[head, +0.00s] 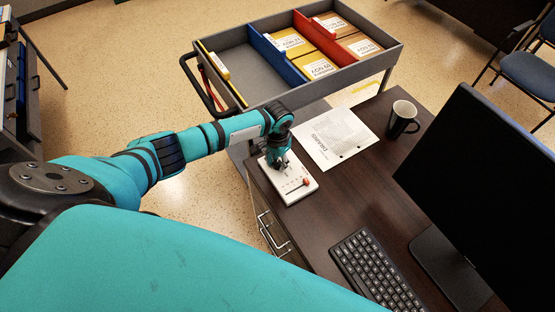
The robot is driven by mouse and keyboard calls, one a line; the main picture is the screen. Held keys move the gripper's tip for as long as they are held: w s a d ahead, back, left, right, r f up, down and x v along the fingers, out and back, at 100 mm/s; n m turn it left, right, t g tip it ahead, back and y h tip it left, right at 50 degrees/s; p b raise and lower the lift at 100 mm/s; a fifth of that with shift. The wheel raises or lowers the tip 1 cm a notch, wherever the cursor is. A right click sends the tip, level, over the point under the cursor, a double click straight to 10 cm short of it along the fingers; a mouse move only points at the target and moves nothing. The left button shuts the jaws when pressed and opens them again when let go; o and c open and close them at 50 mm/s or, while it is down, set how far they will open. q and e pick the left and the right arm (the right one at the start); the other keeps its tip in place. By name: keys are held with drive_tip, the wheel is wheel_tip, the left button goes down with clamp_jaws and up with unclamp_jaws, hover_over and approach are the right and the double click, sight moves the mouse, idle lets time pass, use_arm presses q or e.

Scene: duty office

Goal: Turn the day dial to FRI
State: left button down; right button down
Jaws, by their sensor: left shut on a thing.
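A white panel box (297,193) lies on the dark desk near its left edge. An orange-red knob or slider (306,181) shows on its right part, beside a dark line. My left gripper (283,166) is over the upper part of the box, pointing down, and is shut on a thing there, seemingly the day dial. The gripper hides the dial, and its lettering and pointer cannot be read. My right gripper is not in view.
A printed sheet (335,136) and a dark mug (403,119) lie beyond the box on the desk (345,200). A keyboard (375,270) and monitor (480,190) stand at right. A grey cart (240,75) with folders is behind.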

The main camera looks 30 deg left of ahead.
use_arm(q)
drive_tip(key=m, duration=1.2)
drive_tip(key=shift+w+m, duration=0.1)
drive_tip(key=shift+m, duration=0.3)
drive_tip(key=m+b, duration=0.1)
drive_tip(key=m, duration=0.5)
drive_tip(key=shift+b, duration=0.3)
drive_tip(key=m+b, duration=0.1)
drive_tip(key=m, duration=0.3)
drive_tip(key=shift+m, duration=0.3)
drive_tip(key=shift+m+b, duration=0.35)
drive_tip(key=shift+m, duration=0.95)
drive_tip(key=c, duration=1)
unclamp_jaws()
